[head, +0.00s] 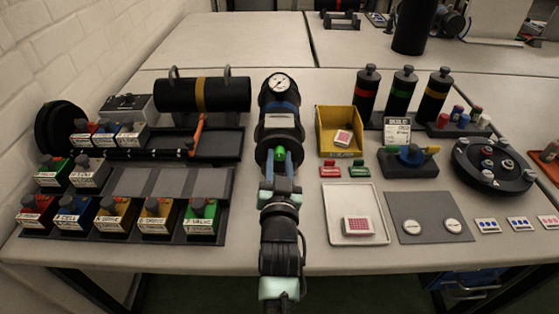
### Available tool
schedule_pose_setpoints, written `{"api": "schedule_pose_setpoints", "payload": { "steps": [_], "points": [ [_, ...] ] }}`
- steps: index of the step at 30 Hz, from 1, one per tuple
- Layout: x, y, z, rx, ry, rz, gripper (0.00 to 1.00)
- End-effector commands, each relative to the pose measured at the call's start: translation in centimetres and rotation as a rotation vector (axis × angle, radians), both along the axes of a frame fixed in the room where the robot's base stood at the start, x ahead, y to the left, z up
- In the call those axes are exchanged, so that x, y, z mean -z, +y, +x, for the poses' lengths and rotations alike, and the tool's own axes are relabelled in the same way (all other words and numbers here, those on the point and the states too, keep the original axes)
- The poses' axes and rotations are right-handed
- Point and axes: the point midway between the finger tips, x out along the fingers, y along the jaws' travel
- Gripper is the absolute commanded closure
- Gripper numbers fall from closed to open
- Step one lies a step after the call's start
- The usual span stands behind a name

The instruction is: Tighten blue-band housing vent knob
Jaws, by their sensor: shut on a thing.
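The blue-band housing (282,122) is a black cylinder in the middle of the table. It has a blue band (281,107), a pale label and a round white gauge (278,83) at its far end. A green knob (280,153), which I take as the vent knob, shows at its near end. My gripper (280,162) reaches in from the front edge and is shut on this knob. The fingers and wrist hide most of the knob and the lower part of the housing's near end. I cannot tell how tight the knob is.
A yellow bin (340,131) stands close on the right, with red and green blocks before it and a white tray (331,222) nearer. A black rack (221,147) and a yellow-band cylinder (180,95) stand left. Several labelled coloured boxes fill the front left.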

Motion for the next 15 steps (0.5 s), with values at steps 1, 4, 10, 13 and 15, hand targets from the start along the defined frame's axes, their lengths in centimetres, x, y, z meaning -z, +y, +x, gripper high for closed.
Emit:
{"api": "schedule_pose_setpoints", "payload": {
  "steps": [1,4,10,13,15],
  "points": [
    [-0.04,0.09,0.01,-0.002,0.000,0.022,1.00],
    [-0.05,0.10,0.01,-0.002,0.000,0.056,1.00],
    [-0.06,0.07,0.02,-0.001,0.000,0.092,1.00],
    [-0.06,0.06,0.02,-0.001,0.000,0.098,1.00],
    [-0.06,0.06,0.02,-0.001,-0.001,0.100,1.00]
  ]
}}
